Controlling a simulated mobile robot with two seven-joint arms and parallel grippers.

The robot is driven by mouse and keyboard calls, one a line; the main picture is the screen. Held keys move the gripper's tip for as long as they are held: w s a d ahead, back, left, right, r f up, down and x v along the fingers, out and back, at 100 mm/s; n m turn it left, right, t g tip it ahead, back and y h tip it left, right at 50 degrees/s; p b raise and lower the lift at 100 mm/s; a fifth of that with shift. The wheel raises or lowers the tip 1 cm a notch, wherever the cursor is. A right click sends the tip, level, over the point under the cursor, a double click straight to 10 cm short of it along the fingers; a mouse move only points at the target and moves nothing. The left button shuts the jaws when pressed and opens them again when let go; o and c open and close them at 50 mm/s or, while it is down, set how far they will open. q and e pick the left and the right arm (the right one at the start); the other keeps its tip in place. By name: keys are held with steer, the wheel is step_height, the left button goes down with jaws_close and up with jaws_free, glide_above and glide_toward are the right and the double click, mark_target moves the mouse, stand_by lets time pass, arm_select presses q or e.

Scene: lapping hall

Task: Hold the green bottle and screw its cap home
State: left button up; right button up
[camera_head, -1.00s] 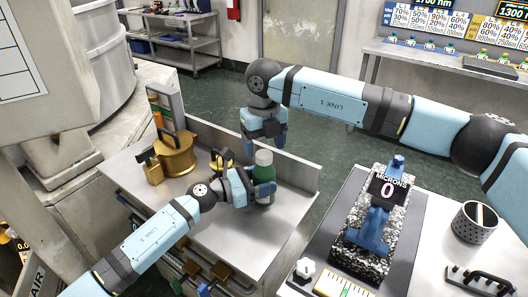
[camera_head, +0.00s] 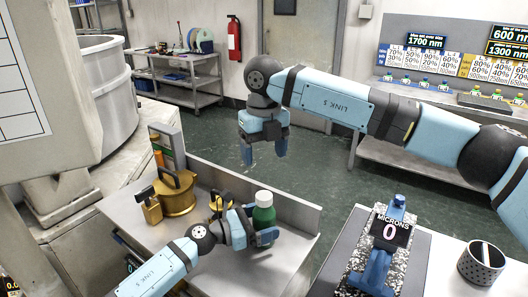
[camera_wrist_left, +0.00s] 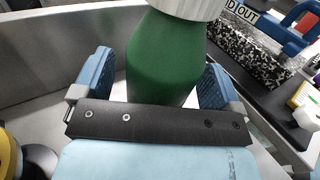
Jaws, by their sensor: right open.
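The green bottle (camera_head: 263,215) stands upright on the grey metal bench with a white cap (camera_head: 263,198) on its top. My left gripper (camera_head: 262,235) is low around the bottle's body. In the left wrist view the blue fingers of my left gripper (camera_wrist_left: 160,85) stand on either side of the green bottle (camera_wrist_left: 165,55). A narrow gap shows beside the left finger, so the jaws look open. The bottle's base is hidden. My right gripper (camera_head: 264,150) is open and empty, high above and behind the bottle, clear of the cap.
A brass pot-shaped piece (camera_head: 177,192) stands left of the bottle, with a smaller brass-coloured item (camera_head: 220,203) between them. The metal bench (camera_head: 280,262) has a raised back edge. A granite stand with a microns display (camera_head: 390,231) and a perforated cup (camera_head: 481,262) are at right.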

arm_select(q)
steer(key=v, duration=1.4)
